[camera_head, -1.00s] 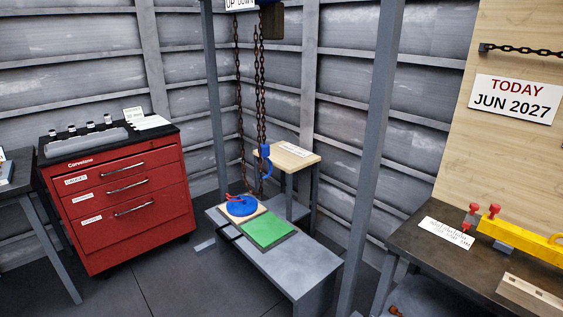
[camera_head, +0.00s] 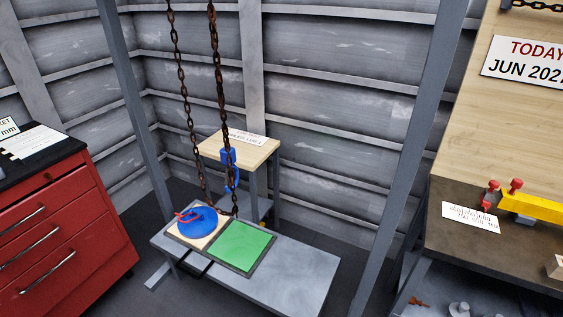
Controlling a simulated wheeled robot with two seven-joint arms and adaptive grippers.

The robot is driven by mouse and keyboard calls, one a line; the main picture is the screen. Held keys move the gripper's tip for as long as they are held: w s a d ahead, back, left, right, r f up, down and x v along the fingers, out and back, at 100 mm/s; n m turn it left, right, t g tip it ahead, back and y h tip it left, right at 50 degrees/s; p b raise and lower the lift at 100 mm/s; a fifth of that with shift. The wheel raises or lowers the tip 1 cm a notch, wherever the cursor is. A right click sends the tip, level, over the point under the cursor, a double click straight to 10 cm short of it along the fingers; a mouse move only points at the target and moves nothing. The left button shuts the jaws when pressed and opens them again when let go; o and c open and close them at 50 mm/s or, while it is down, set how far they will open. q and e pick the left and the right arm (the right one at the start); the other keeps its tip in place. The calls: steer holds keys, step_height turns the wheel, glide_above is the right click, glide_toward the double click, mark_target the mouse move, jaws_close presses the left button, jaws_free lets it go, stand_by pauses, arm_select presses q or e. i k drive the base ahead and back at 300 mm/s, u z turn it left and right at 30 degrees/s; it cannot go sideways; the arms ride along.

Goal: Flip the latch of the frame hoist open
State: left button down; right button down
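The frame hoist shows as two grey uprights, left (camera_head: 135,105) and right (camera_head: 412,150), with rusty chains (camera_head: 216,80) hanging between them. A blue hook (camera_head: 229,168) hangs from the chain, in front of a small wooden-topped table. The latch on the hook is too small to make out. Neither of my grippers is in view.
A low grey bench (camera_head: 290,278) below the chains bears a blue disc (camera_head: 197,222) with a red part and a green mat (camera_head: 239,246). A wooden-topped table (camera_head: 245,148) stands behind. A red drawer cabinet (camera_head: 60,235) is at left, a dark workbench (camera_head: 450,240) at right.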

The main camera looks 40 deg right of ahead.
mark_target(226, 174)
steer(key=z, duration=1.05)
steer(key=i, duration=0.95)
steer(key=z, duration=1)
